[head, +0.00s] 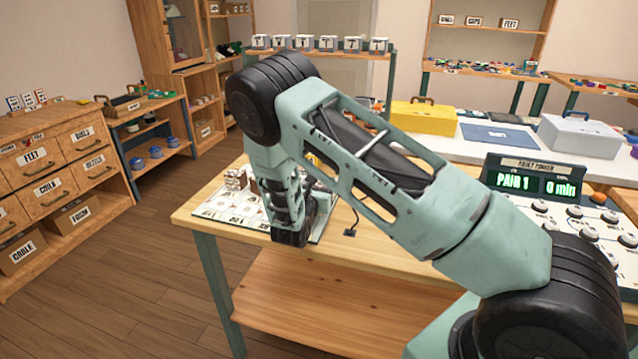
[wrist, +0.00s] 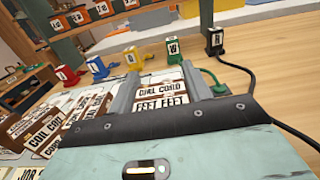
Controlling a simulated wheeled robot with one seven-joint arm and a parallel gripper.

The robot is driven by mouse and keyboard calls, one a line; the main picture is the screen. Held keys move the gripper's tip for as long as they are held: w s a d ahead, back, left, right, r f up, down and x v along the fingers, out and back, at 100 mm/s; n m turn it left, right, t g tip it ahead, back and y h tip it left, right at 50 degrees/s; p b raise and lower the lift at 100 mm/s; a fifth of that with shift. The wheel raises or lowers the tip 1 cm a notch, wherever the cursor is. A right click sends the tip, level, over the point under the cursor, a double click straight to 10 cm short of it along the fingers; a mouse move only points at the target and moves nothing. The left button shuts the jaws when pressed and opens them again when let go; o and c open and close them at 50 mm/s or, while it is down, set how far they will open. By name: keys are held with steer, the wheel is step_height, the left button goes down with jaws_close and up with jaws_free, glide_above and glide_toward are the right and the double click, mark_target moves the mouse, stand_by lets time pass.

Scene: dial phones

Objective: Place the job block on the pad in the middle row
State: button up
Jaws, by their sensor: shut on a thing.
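My gripper (head: 290,236) is low over the front of the white board (head: 215,206) on the wooden table. In the wrist view, my gripper (wrist: 160,82) is shut on a job block (wrist: 160,95), a brown block with white labels reading DIAL CORD and FEET FEET. The gripper body hides the block's lower part, and I cannot tell whether it touches the board. Similar labelled blocks (wrist: 42,130) stand to the left, some reading COIL; they show as a small cluster (head: 237,178) in the head view. The middle-row pad is not clearly visible.
Behind the board stand coloured plugs: red (wrist: 67,75), blue (wrist: 97,66), yellow (wrist: 132,56), green (wrist: 172,50) and black (wrist: 215,40). A black cable runs along the right. A console reading PAIR 1 (head: 530,183) sits at the table's right. Wood to the right is mostly clear.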

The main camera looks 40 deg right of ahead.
steer(key=o, duration=1)
steer(key=shift+f, duration=0.1)
steer(key=shift+r, duration=0.2)
steer(key=b+v, duration=0.1)
steer(key=v, duration=1)
steer(key=shift+s+a+f, duration=0.1)
steer(key=shift+s+a, duration=0.15)
steer(key=shift+s, duration=0.05)
steer(key=s+m+g, duration=0.2)
steer(key=s+r+m+g, duration=0.1)
steer(key=s+m+g, duration=0.1)
steer(key=s, duration=0.1)
steer(key=s+r+m+g, duration=0.1)
steer(key=s+m+g, duration=0.1)
steer(key=shift+s+a+r, duration=0.25)
steer(key=shift+s+a, duration=0.1)
steer(key=shift+s, duration=0.05)
steer(key=s+a+r+m+g+y, duration=0.1)
steer(key=s+a+m+y, duration=0.3)
steer(key=s, duration=0.4)
steer(key=s+a+r+m+g+y, duration=0.2)
steer(key=s+a+r+m+y, duration=0.2)
steer(key=s+a+y, duration=0.2)
steer(key=s+a+r+m+g+y, duration=0.2)
steer(key=s+a+r+m+y, duration=0.1)
steer(key=s+a, duration=0.7)
steer(key=shift+s+r+m+y, duration=0.1)
steer(key=shift+r+m+y, duration=0.1)
steer(key=shift+m+y, duration=0.5)
